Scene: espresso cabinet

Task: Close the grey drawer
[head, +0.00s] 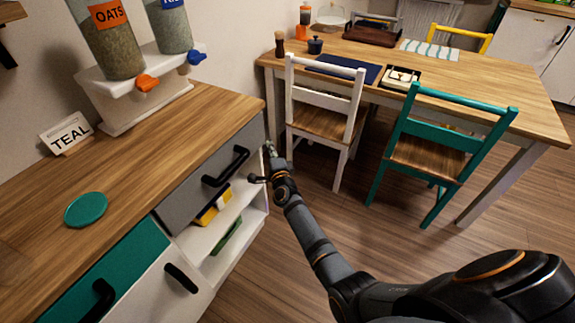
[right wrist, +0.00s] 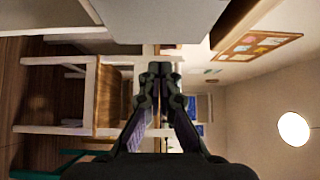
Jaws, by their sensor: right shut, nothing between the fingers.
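The grey drawer (head: 198,190) is at the far end of the wooden-topped cabinet, with a black bar handle (head: 226,167). Its front looks flush or nearly flush under the top; a small gap cannot be told. My right gripper (head: 269,150) is just right of the drawer front's far end, beyond the handle. It is shut and empty; its fingertips meet in the right wrist view (right wrist: 160,70). Whether it touches the drawer cannot be told. A pale grey panel fills the top of the wrist view, close to the fingers. My left gripper is out of view.
A teal drawer (head: 120,275) sits beside the grey one, above a white front. Open shelves below the grey drawer hold a yellow item (head: 213,207). A white chair (head: 325,110) and teal chair (head: 440,150) stand by the table (head: 500,85). Floor right of my arm is clear.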

